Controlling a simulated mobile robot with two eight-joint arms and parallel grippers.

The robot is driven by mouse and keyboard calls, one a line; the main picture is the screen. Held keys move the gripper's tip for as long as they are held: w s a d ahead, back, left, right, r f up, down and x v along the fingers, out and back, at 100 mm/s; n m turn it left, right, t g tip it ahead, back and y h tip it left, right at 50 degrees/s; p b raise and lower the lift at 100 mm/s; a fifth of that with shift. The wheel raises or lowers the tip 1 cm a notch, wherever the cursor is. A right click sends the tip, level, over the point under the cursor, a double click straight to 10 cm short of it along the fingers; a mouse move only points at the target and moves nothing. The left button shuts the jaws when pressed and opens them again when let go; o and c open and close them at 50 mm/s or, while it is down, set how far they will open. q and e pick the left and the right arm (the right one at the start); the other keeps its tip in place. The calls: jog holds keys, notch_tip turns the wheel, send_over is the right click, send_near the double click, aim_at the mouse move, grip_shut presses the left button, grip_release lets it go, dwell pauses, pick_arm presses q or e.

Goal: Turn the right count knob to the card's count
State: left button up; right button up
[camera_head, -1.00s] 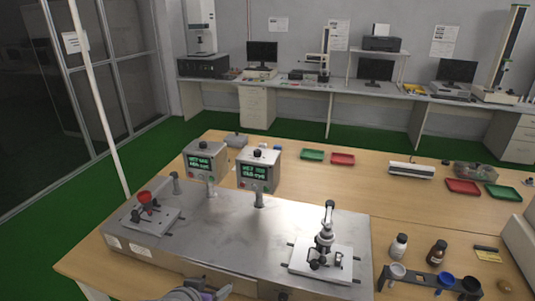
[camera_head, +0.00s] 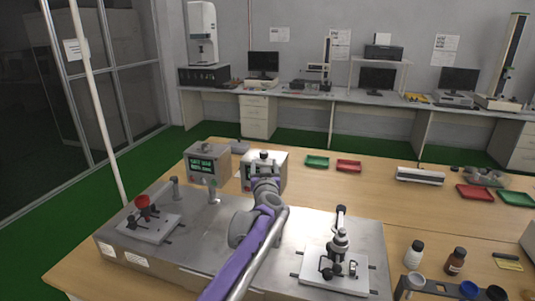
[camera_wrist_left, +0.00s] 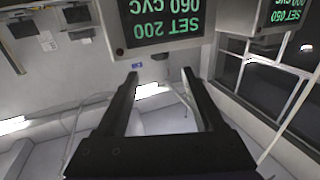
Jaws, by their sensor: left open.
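The right counter box (camera_head: 281,171) stands at the back of the metal bench plate, mostly covered by my left arm. In the left wrist view its dark display (camera_wrist_left: 158,22) is upside down, with green text that seems to include SET 200. The left counter box (camera_head: 207,163) stands beside it and also shows in the left wrist view (camera_wrist_left: 264,14). My left gripper (camera_head: 264,156) is at the top of the right box. In the left wrist view it (camera_wrist_left: 161,78) is open, its fingers apart with nothing clearly between them. I cannot clearly make out the right knob.
A fixture with a red part (camera_head: 142,201) is at left, and another fixture (camera_head: 338,262) at right. Bottles (camera_head: 414,252), a dark rack (camera_head: 440,289) and a small yellow-and-black item (camera_head: 509,262) lie at the right. Green (camera_head: 317,161) and red (camera_head: 348,165) trays are behind.

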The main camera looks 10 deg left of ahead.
aim_at(264, 154)
pick_arm(q)
jog(key=p+x, duration=0.2)
jog(key=x, duration=0.7)
jog(key=shift+w, duration=0.1)
grip_shut()
